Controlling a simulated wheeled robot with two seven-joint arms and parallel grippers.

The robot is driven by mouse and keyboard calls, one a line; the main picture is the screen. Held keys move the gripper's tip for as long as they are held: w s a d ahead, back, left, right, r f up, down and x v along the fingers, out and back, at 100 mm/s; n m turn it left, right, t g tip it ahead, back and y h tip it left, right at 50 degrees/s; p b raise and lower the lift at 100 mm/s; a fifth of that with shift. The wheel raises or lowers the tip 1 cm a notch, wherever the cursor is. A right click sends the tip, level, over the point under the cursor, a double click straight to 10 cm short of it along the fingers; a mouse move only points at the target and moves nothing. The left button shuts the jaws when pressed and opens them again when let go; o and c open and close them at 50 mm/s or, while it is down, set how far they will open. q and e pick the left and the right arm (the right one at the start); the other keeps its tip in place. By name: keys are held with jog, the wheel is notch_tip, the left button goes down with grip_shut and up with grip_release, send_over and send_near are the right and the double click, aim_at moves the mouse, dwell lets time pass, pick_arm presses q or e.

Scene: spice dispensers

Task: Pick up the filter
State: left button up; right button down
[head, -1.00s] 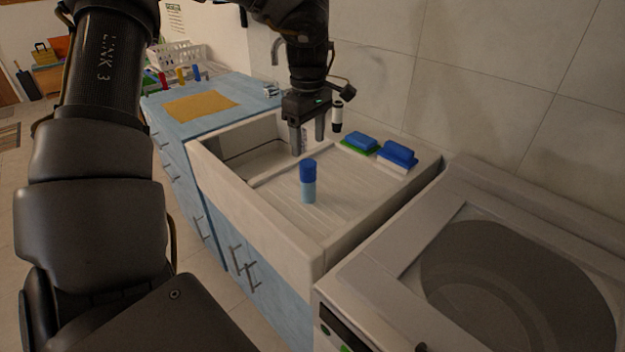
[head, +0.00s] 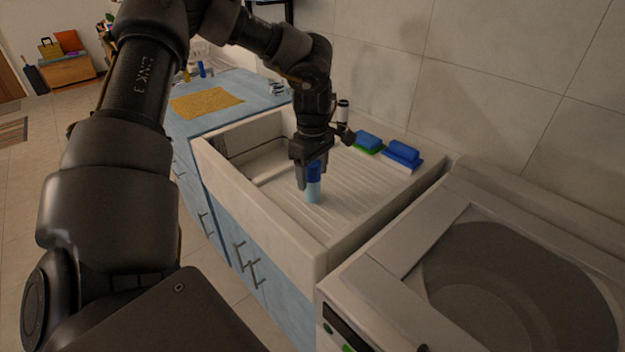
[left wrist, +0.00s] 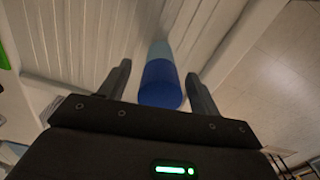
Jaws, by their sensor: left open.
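The filter (head: 313,190) is a small upright cylinder with a dark blue top and a light blue lower part. It stands on the ribbed drainboard of the sink. My left gripper (head: 307,180) is at the filter, pointing down, with its fingers by the blue top. In the left wrist view the filter (left wrist: 160,82) shows between the two open fingers (left wrist: 160,88), with visible gaps on both sides. My right gripper does not show in these views.
The white sink (head: 262,226) has a basin left of the drainboard. Blue and green sponges (head: 368,142) and a blue and white one (head: 403,152) lie at the back. A white washing machine (head: 395,262) stands at right. A blue counter with a yellow cloth (head: 207,102) is at left.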

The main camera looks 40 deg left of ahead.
pick_arm(q)
jog(key=c, duration=1.1)
jog(key=shift+r, duration=0.1)
jog(key=shift+c, duration=0.2)
notch_tip(320, 180, up, 10)
jog(key=shift+f+b, duration=0.2)
jog(key=shift+b, duration=0.2)
jog(key=shift+r, duration=0.1)
